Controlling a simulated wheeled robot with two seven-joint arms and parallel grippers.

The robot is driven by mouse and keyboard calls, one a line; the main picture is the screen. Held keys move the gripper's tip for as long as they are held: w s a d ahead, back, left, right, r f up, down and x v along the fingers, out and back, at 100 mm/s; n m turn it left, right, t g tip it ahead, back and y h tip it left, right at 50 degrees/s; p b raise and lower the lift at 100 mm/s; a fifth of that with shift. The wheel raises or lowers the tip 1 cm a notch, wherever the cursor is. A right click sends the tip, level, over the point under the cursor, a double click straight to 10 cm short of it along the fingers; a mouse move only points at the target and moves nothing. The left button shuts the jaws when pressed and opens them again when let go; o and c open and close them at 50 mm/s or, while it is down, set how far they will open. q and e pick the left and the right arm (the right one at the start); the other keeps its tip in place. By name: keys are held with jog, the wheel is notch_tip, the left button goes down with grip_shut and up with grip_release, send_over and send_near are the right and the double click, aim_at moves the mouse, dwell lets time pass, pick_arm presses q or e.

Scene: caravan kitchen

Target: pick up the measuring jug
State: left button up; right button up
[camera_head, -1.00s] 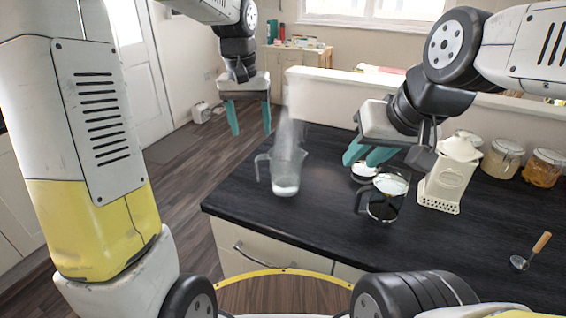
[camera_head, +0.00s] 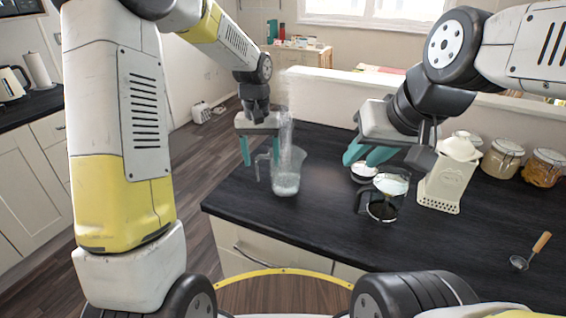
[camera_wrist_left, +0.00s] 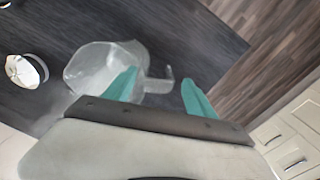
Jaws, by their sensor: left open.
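The measuring jug (camera_head: 287,182) is clear and stands upright on the dark counter, its handle on the left. A pale, see-through column rises above it. My left gripper (camera_head: 262,158) is open, fingers down, at the jug's handle side; contact cannot be told. In the left wrist view the jug (camera_wrist_left: 92,70) lies left of and beyond the fingers. Its handle shows between the two teal fingers (camera_wrist_left: 159,77), and one finger overlaps the jug's wall in the picture. My right gripper (camera_head: 367,154) hovers above the counter; its finger gap is unclear from this side.
A cream perforated canister (camera_head: 448,178), glass jars (camera_head: 502,160) and a wooden-handled scoop (camera_head: 530,252) stand or lie further right. The counter's front is clear.

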pick_arm(q)
grip_shut()
